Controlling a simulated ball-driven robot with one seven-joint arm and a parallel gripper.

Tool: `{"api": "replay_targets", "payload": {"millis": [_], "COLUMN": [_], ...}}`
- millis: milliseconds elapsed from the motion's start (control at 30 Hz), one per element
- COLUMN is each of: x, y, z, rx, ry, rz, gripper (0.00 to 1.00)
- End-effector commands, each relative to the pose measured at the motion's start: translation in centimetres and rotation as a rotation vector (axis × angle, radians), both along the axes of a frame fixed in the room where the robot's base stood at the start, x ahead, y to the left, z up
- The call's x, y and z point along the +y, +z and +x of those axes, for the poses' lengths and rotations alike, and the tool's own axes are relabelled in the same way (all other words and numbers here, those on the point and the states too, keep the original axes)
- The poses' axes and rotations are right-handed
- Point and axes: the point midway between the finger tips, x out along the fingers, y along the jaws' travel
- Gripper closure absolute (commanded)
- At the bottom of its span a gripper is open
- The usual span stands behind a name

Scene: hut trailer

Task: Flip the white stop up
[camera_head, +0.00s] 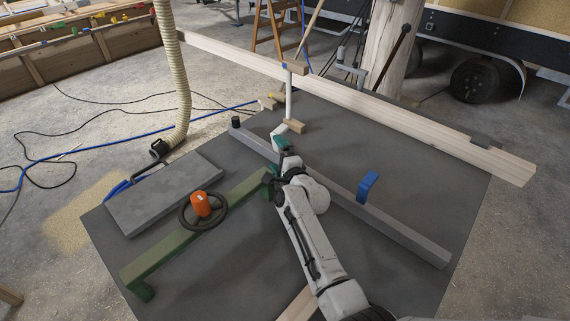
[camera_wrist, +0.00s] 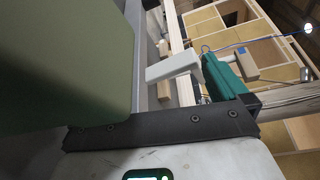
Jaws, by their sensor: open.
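The white stop (camera_head: 279,133) is a small pale angled piece at the grey rail (camera_head: 400,232), just beyond my gripper in the head view. In the wrist view the white stop (camera_wrist: 174,68) shows as a pale L-shaped block close beside one teal finger (camera_wrist: 228,84). My gripper (camera_head: 281,146) is open, with its teal fingers at the rail just short of the stop. I cannot tell whether a finger touches the stop. The other finger is hidden in the wrist view, where a large olive-green surface (camera_wrist: 60,60) fills the left.
A green beam (camera_head: 180,238) lies close left of my gripper, with a black handwheel and orange knob (camera_head: 201,204) on it. A blue stop (camera_head: 368,186) stands on the rail to the right. A white post (camera_head: 289,95) and long timber (camera_head: 400,108) are behind. Dark table is clear at right.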

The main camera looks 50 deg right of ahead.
Motion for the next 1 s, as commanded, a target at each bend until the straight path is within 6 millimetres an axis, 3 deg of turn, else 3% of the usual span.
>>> {"api": "replay_targets", "payload": {"millis": [367, 700, 1000], "x": [2.4, 3.1, 3.1], "y": [1.1, 1.1, 0.9], "z": [-5.7, -7.7, -8.0], "rx": [0.003, 0.0, -0.002], "ry": [0.008, 0.004, 0.004], "rz": [-0.006, -0.003, -0.003], "gripper": [0.0, 0.0, 0.0]}}
